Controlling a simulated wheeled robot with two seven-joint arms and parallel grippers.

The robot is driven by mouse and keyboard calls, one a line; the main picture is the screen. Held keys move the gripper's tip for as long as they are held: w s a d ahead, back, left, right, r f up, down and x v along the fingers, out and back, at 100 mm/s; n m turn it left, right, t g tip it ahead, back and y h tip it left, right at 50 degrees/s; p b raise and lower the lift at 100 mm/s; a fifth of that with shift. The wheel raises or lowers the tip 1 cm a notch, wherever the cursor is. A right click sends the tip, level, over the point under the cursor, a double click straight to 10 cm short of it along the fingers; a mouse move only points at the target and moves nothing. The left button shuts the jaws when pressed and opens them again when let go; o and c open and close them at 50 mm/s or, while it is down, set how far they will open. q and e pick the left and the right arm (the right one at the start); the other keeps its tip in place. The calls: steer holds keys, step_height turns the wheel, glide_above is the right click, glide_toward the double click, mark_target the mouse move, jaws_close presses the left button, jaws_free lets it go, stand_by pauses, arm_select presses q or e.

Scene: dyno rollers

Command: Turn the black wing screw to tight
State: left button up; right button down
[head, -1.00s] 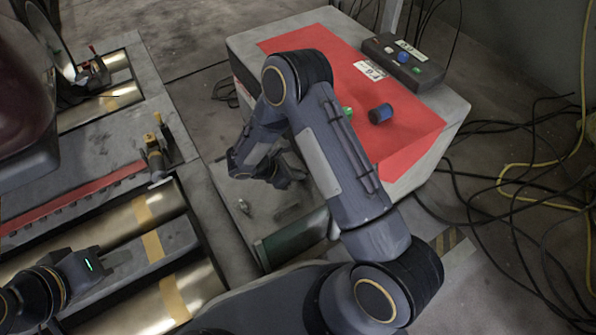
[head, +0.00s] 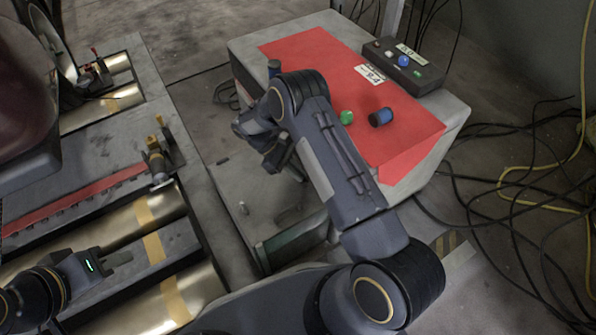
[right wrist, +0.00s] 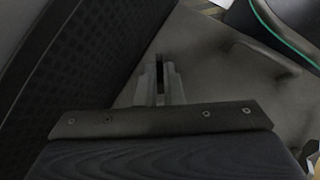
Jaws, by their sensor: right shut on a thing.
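My right gripper (head: 270,160) is in front of the near-left side of the red-topped box, partly hidden by its own arm. In the right wrist view its fingers (right wrist: 160,85) are close together on a narrow dark thing (right wrist: 160,88), with a grey surface behind. The dark thing may be the black wing screw, but its wings and thread cannot be made out. In the head view I cannot make out the screw either. My left gripper (head: 120,258) is above the rollers at the lower left; its jaws are too small to judge.
A clamp (head: 157,160) stands by metal rollers (head: 150,230). Cables (head: 520,190) lie on the floor at right.

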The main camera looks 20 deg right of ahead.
steer(key=shift+s+d+f+m+g+y, duration=0.1)
steer(key=shift+s+m+g+y, duration=0.05)
steer(key=shift+m+g+y, duration=0.35)
steer(key=shift+s+d+m+g+y, duration=0.1)
steer(key=shift+s+m+g+y, duration=0.15)
steer(key=shift+m, duration=0.35)
steer(key=shift+w+a, duration=0.1)
steer(key=c, duration=1.6)
jaws_free()
steer(key=shift+o, duration=0.2)
steer(key=shift+w, duration=0.15)
steer(key=p+v, duration=0.2)
steer(key=v, duration=0.5)
steer(key=shift+r, duration=0.5)
